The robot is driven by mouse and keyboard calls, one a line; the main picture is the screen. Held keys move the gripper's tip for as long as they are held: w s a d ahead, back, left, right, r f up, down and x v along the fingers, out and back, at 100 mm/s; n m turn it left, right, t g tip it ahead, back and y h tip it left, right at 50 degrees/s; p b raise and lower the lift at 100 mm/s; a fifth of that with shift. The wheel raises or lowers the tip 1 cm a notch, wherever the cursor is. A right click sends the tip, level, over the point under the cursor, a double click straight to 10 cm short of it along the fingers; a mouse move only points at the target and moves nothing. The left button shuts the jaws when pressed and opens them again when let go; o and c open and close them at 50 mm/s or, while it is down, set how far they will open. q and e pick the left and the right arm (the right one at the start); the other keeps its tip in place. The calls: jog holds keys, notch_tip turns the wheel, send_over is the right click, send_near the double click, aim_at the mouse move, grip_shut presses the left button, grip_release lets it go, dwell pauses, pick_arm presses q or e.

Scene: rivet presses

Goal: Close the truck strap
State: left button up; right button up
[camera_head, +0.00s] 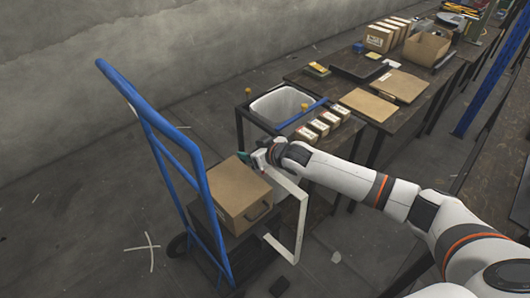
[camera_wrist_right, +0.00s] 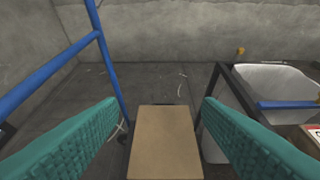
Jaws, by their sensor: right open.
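The blue hand truck (camera_head: 188,150) stands upright at the left of the head view, and part of its frame shows in the right wrist view (camera_wrist_right: 102,50). A brown box (camera_head: 238,193) sits on its base, and a box top (camera_wrist_right: 165,145) shows low between the fingers in the wrist view. A white angular band (camera_head: 301,221), which looks like the strap, stands out at the box's right side, away from the blue frame. My right gripper (camera_head: 244,158) is open and empty above the box's far edge, close to the band's upper end. Its green fingers (camera_wrist_right: 162,104) are spread wide. My left gripper is out of view.
A dark stand with a white-lined bin (camera_head: 283,104) is close behind the gripper. Workbenches with small boxes (camera_head: 325,124) and flat cardboard (camera_head: 367,104) run to the right. Clear floor lies left of the truck, before a concrete wall (camera_head: 60,100).

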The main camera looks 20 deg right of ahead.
jog(key=v, duration=0.7)
jog(key=shift+s+b, duration=0.3)
